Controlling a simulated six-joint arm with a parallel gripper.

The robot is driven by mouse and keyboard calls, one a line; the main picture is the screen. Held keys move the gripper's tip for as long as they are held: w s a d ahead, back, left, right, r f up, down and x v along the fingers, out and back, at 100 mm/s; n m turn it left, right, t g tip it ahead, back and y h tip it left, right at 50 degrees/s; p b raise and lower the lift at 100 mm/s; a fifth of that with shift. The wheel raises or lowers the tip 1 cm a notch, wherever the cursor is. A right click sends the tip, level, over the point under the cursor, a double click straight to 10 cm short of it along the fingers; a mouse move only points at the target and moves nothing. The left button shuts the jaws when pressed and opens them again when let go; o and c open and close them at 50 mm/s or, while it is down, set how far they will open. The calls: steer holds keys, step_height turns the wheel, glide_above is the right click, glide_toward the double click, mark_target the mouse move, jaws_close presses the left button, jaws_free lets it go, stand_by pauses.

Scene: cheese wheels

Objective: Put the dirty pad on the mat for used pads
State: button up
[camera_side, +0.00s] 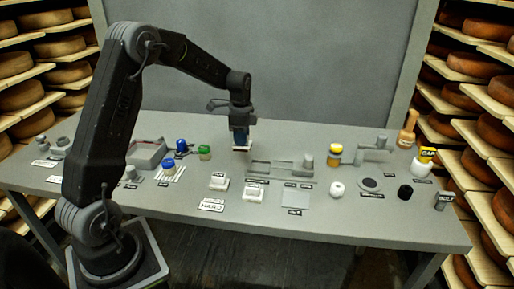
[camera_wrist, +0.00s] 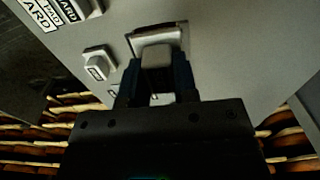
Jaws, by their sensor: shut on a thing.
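My gripper (camera_side: 241,138) points down over the back middle of the table, shut on a block-handled pad with a pale base (camera_side: 242,148). In the wrist view the fingers of my gripper (camera_wrist: 157,82) close on both sides of the pad's grey handle (camera_wrist: 156,56). I cannot see dirt on its underside. Whether it touches the table is unclear. Two white pads, one on the left (camera_side: 218,182) and one on the right (camera_side: 253,192), sit towards the front. A flat grey square mat (camera_side: 295,194) lies to their right with a small label in front; I cannot read it.
A grey slotted fixture (camera_side: 272,168) lies right of my gripper. Green-topped (camera_side: 205,152) and blue-topped (camera_side: 181,146) items stand left. A panel (camera_side: 280,50) closes the back.

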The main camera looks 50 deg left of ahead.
steer(key=s+a+r, duration=0.3)
steer(key=s+a, duration=0.1)
steer(key=w+d+f, duration=0.2)
steer(key=d, duration=0.6)
steer(key=w+d+f, duration=0.2)
steer(key=w+d, duration=0.1)
steer(key=d, duration=0.5)
steer(key=w+d+f, duration=0.2)
steer(key=w+d, duration=0.1)
steer(key=d, duration=0.5)
steer(key=shift+d+f, duration=0.2)
steer(key=shift+d, duration=0.2)
steer(key=shift+w+d+f, duration=0.2)
steer(key=shift+d+f, duration=0.1)
steer(key=shift+d, duration=0.1)
steer(key=shift+f, duration=1.95)
steer(key=shift+f, duration=0.1)
steer(key=o, duration=0.9)
steer(key=shift+o, duration=0.2)
